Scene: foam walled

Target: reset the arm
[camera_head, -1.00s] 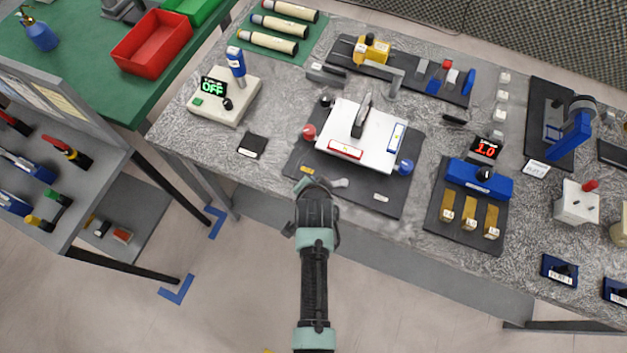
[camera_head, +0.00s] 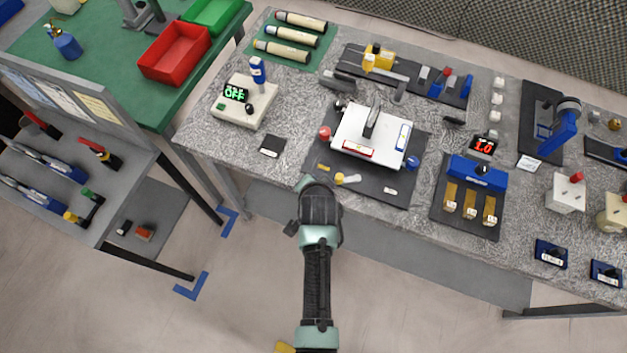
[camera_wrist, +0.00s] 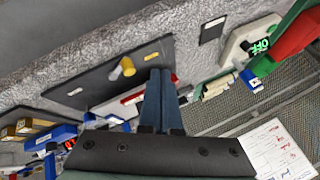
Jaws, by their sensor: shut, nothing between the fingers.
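My arm (camera_head: 318,265) reaches up from the bottom of the head view toward the front edge of the grey workbench (camera_head: 288,175). The gripper's fingers are hidden behind my own wrist there. In the wrist view my gripper (camera_wrist: 161,72) shows as two blue-grey fingers side by side, shut with nothing between them. The fingers point toward the bench and seem clear of everything; the exact gap cannot be told.
A black mat with a white plate (camera_head: 371,136) lies just beyond my arm. A small yellow-and-white piece (camera_head: 347,179) sits at its front edge. A blue block fixture (camera_head: 477,172) stands to the right. A grey shelf (camera_head: 45,185) stands left. Floor in front is open.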

